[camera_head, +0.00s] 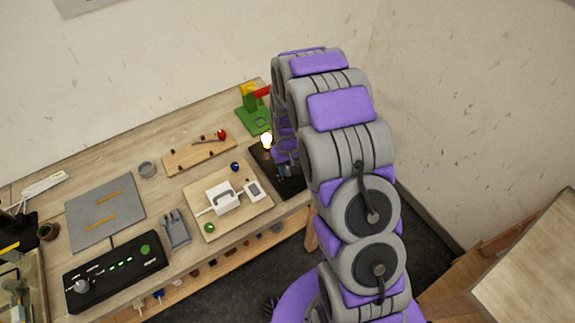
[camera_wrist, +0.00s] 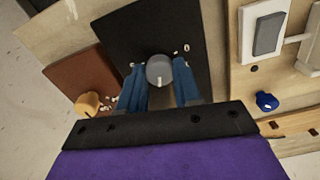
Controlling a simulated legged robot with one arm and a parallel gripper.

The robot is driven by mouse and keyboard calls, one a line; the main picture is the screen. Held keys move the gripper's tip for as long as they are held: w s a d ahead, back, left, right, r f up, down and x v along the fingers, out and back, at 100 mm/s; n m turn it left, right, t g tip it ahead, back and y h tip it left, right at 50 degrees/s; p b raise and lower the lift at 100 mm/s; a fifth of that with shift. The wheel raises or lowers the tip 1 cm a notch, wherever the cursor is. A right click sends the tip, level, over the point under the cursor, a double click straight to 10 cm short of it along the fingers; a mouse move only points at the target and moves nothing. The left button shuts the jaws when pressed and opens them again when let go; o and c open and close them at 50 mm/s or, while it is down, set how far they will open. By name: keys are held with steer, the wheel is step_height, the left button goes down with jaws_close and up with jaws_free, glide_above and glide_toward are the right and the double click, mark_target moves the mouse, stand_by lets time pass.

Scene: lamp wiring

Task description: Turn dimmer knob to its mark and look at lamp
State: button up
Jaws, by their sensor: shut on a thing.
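A grey round dimmer knob (camera_wrist: 159,66) with a short white line sits on a black panel (camera_wrist: 135,32) in the wrist view. The line points down toward my palm. Small white marks (camera_wrist: 185,47) lie on the panel to the upper right of the knob. My gripper (camera_wrist: 159,74) has its two blue fingers on either side of the knob and is shut on it. In the head view the lamp bulb (camera_head: 266,140) glows bright at the black panel's (camera_head: 262,158) far left edge. My arm hides much of that panel, and the knob cannot be made out there.
A wooden board with a white switch (camera_head: 253,191) and a white box (camera_head: 222,198) lies left of the panel. A green stand (camera_head: 254,115) stands behind. A black control box (camera_head: 115,270) is at the front left.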

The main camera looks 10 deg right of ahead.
steer(key=m, duration=0.2)
steer(key=m+p, duration=0.1)
steer(key=m, duration=0.1)
steer(key=shift+w+r+m, duration=0.15)
steer(key=shift+m, duration=0.15)
steer(key=m+p, duration=0.1)
steer(key=m, duration=0.2)
steer(key=shift+m, duration=0.4)
steer(key=m+p, duration=0.1)
steer(key=m, duration=0.3)
steer(key=shift+m+p, duration=0.6)
steer(key=shift+m, duration=1.1)
steer(key=o, duration=1)
steer(key=shift+a, duration=0.1)
steer(key=shift+o, duration=0.2)
